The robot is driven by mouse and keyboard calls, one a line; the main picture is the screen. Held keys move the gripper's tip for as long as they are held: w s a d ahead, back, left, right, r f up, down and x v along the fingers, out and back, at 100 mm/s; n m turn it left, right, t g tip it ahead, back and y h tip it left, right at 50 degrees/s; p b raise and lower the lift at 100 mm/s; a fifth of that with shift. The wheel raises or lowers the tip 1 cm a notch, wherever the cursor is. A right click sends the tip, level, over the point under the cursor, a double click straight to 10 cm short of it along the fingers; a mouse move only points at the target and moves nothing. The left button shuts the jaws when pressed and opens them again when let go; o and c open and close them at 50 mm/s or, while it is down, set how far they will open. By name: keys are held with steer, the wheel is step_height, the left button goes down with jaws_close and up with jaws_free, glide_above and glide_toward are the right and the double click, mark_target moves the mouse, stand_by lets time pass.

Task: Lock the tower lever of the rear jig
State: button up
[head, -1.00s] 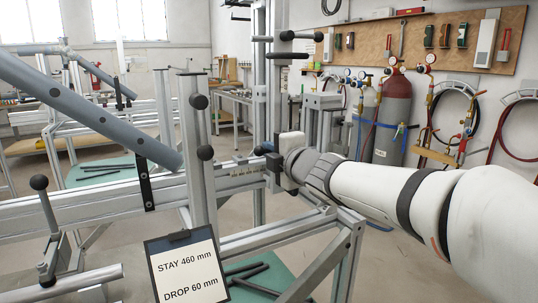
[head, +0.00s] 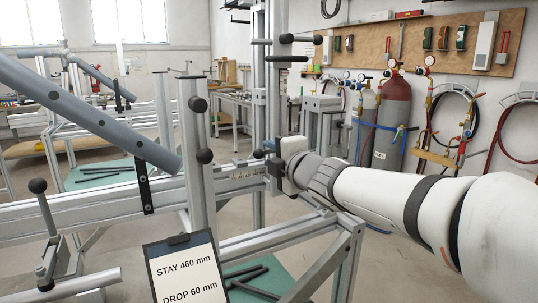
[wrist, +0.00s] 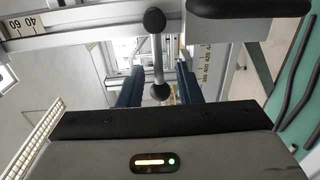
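My gripper (head: 270,165) is at the end of my white arm, beside the scale-marked rail and the tall aluminium tower (head: 272,100) in the head view. In the wrist view its two dark blue fingers (wrist: 159,85) are apart. A lever (wrist: 158,60), a short metal rod with a black ball at each end, lies between them. Its lower ball is between the fingers, with a gap showing on both sides. The lever's mount is partly hidden, and I cannot tell whether it is locked. Part of the gripper's surroundings is hidden by my wrist in the head view.
A grey-blue tube (head: 90,110) slopes across the left, above the long aluminium rail (head: 90,208). A clipboard (head: 187,268) reads STAY 460 mm, DROP 60 mm. Another ball-ended lever (head: 45,205) stands at left. Gas cylinders (head: 392,120) stand at the back right.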

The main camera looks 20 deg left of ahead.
steer(key=p+v, duration=0.1)
steer(key=v, duration=0.5)
steer(key=shift+s+d, duration=0.25)
steer(key=shift+d, duration=0.1)
steer(key=w+d+m+t+h+p, duration=0.1)
steer(key=w+d+m+h+p, duration=0.1)
steer(key=d+m+h+p, duration=1.65)
steer(key=s+d+f+m+g+y+p, duration=0.1)
steer(key=s+d+m+g, duration=0.3)
steer(key=s+d, duration=0.4)
steer(key=s+d+f+m+g+y+p, duration=0.2)
steer(key=s+d+m+g+y+p, duration=0.1)
steer(key=s+d, duration=0.6)
steer(key=s+m+g+y, duration=0.1)
steer(key=s+m+g, duration=0.1)
steer(key=m, duration=0.1)
steer(key=shift+s, duration=0.35)
